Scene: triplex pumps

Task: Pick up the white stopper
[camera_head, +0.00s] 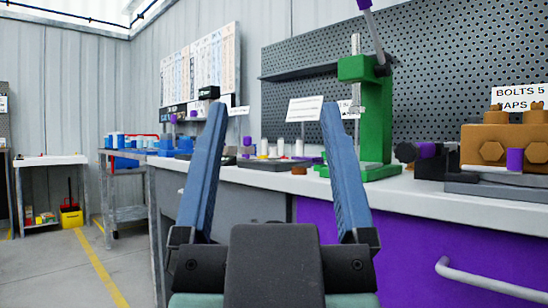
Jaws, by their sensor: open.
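My gripper (273,110) is open and empty, its two blue fingers pointing up and forward in front of the bench. Between the fingers, farther off, small upright white pieces stand on the bench, including one white piece (281,147) and another white piece (298,147). They are too small to tell which is the white stopper. A purple piece (247,143) and a small yellow piece stand near them. The gripper is apart from all of them. The right finger hides part of the bench top.
A green press (373,115) stands on the bench (425,197), right of the white pieces. A brown pump block (500,145) is farther right. Purple drawers (430,250) with a grey handle front the bench. A trolley with blue parts and open floor lie left.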

